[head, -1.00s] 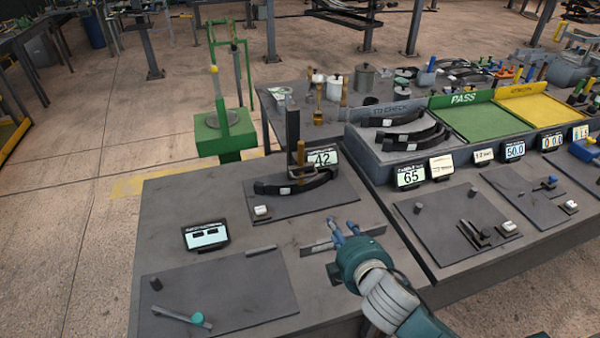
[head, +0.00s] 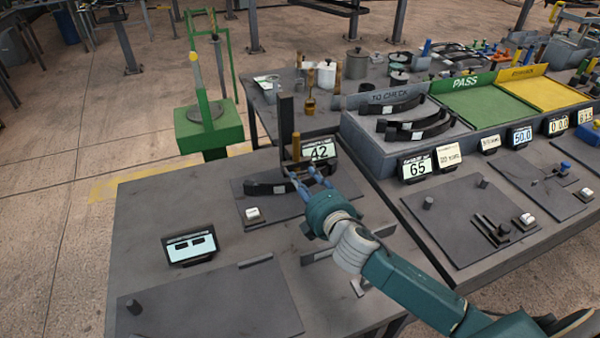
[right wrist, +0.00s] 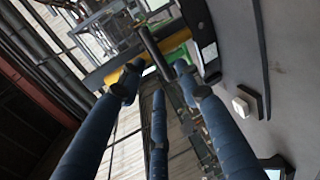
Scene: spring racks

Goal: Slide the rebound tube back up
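The rebound tester stands on a dark plate (head: 270,218) on the near bench, with a dark upright post (head: 286,122) and a brass-coloured tube (head: 296,148) beside it. The tube is low, just above or on a black curved leaf spring (head: 262,188); its lower end is hidden by my fingers. My right gripper (head: 303,178) has its blue fingers apart at the foot of the tube. I cannot see contact. My left gripper is out of view.
A display reading 42 (head: 320,151) stands right behind the tube. A white button (head: 253,214) sits on the plate's front. A green stand (head: 208,127) is at the back left. The spring rack (head: 375,150) borders the right.

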